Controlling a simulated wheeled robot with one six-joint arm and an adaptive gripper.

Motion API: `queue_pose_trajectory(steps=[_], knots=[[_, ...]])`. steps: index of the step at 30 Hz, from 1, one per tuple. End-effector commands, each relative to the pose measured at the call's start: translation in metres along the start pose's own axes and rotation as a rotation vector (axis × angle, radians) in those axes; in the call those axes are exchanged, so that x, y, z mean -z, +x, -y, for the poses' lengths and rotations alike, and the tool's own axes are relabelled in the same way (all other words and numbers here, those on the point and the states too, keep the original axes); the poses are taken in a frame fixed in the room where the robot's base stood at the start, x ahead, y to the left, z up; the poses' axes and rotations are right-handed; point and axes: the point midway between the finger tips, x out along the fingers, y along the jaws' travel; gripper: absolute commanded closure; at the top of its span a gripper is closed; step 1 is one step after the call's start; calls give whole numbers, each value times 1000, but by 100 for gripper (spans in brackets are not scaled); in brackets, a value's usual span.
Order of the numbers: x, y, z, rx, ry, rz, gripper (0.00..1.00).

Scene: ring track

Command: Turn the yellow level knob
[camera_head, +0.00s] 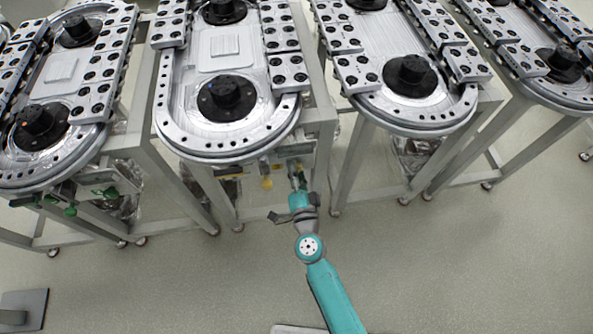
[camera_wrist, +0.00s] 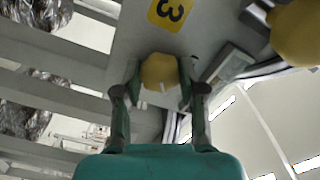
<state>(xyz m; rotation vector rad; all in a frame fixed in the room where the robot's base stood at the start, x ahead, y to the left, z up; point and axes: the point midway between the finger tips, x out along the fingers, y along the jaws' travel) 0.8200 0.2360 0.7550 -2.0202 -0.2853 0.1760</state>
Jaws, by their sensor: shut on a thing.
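A round yellow knob (camera_wrist: 159,70) sits on a grey panel in the wrist view. My gripper (camera_wrist: 160,84) has one finger on each side of it and is shut on it. In the head view my gripper (camera_head: 298,180) reaches up to the front underside of the second ring track from the left; the held knob is hidden there. A second yellow knob (camera_head: 267,182) hangs just left of my gripper in the head view. It appears large at the upper right of the wrist view (camera_wrist: 297,30). Which one is the level knob cannot be told.
A yellow label with a 3 (camera_wrist: 170,12) is on the panel beside the held knob. More ring tracks (camera_head: 415,110) on metal frames stand to both sides. Frame legs (camera_head: 348,160) flank my arm. The floor (camera_head: 470,250) in front is mostly clear.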

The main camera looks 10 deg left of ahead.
Motion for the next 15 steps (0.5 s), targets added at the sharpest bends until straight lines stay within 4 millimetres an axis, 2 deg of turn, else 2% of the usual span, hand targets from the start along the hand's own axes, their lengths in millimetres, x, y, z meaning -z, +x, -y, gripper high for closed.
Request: queue_pose_trajectory(steps=[15], knots=[[1,0,0,0,459,-2,94]])
